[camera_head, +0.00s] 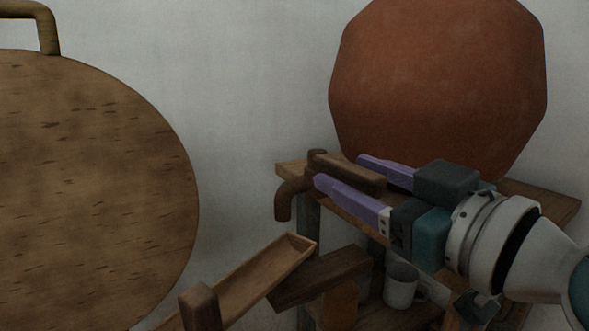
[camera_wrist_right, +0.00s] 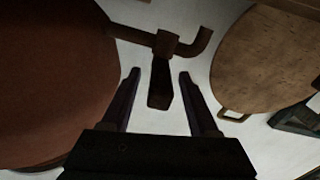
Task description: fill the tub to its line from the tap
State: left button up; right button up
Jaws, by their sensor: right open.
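The brown tap (camera_head: 290,196) sticks out to the left below the big terracotta vessel (camera_head: 440,80), its spout bent downward. The tap also shows in the right wrist view (camera_wrist_right: 185,46). Its lever handle (camera_head: 348,174) points back toward my right gripper (camera_head: 340,170). That gripper is open, with one purple finger on each side of the lever. In the right wrist view the lever (camera_wrist_right: 160,86) lies between the two fingertips (camera_wrist_right: 159,73), with a gap on both sides. No water shows at the spout. I cannot make out a tub or its line. My left gripper is not in view.
The vessel stands on a wooden stand (camera_head: 545,198). Below the tap are a sloping wooden trough (camera_head: 262,278) and a dark wooden beam (camera_head: 320,276). A grey mug (camera_head: 400,286) stands lower down. A large round brown body with a handle (camera_head: 90,180) fills the left.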

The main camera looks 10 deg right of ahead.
jog(key=shift+x, duration=1.15)
grip_shut()
dwell(0.6)
